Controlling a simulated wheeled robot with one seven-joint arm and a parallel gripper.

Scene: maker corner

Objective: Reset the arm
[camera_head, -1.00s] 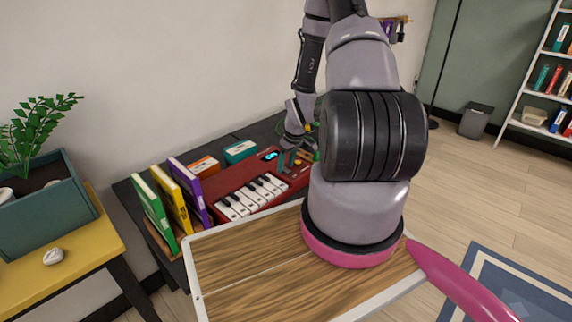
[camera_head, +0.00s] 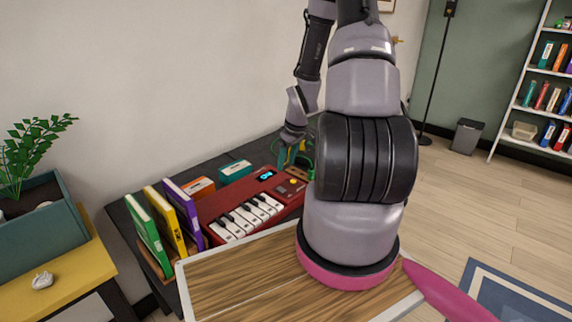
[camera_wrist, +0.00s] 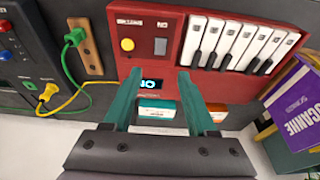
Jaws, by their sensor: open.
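My gripper (camera_head: 291,158) is above the right end of the red keyboard (camera_head: 222,207), at the back of the dark bench. In the wrist view my gripper (camera_wrist: 160,78) has its two teal fingers apart, with nothing between them. The lit display and the red panel of the keyboard (camera_wrist: 178,55) show beyond the fingertips. In the head view my own arm hides part of the bench's right side.
Yellow, green and purple books (camera_head: 183,212) stand left of the keyboard. Orange and teal boxes (camera_head: 235,171) lie behind it. A wood strip with a green plug and cable (camera_wrist: 75,38) is beside the keyboard. A yellow table (camera_head: 75,268) with a planter stands at left.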

